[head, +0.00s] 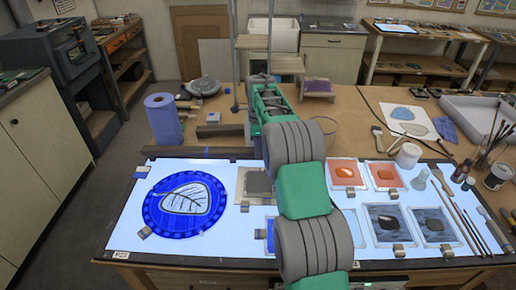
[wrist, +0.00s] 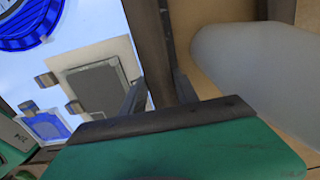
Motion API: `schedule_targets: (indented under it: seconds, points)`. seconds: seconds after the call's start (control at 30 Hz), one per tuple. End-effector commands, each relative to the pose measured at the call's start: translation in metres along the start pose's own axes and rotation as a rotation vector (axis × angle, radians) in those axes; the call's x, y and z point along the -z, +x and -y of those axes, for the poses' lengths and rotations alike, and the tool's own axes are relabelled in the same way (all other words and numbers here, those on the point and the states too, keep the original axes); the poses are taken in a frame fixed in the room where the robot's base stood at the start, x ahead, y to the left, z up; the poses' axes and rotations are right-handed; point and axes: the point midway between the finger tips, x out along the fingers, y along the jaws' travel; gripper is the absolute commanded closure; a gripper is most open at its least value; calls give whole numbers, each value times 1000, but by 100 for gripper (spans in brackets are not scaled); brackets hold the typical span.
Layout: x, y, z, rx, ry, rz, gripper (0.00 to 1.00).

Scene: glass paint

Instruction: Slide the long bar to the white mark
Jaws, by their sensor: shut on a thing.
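The long bar (head: 195,152) is a dark brown strip along the back edge of the lit glass panel. Its right part is hidden behind my arm in the head view. In the wrist view the bar (wrist: 149,35) runs down between the two fingers of my gripper (wrist: 160,92). My gripper is shut on it, one finger on the panel side and one on the bench side. The head view hides the gripper behind my arm. I cannot make out the white mark.
The lit panel (head: 120,232) holds a round blue leaf piece (head: 160,205) and a grey framed tile (head: 242,184) close to the bar. A blue paper roll (head: 163,120) and a shorter dark block (head: 220,130) stand behind the bar.

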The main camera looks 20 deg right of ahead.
Motion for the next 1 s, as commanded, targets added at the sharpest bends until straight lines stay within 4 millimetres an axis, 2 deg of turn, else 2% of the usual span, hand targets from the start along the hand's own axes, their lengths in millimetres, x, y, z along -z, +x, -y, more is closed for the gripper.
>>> schedule_targets:
  seconds: [0.03,0.27,1.0]
  points:
    - [0,0,0,0,0,0,81]
    - [0,0,0,-1,0,0,100]
    - [0,0,0,-1,-1,0,100]
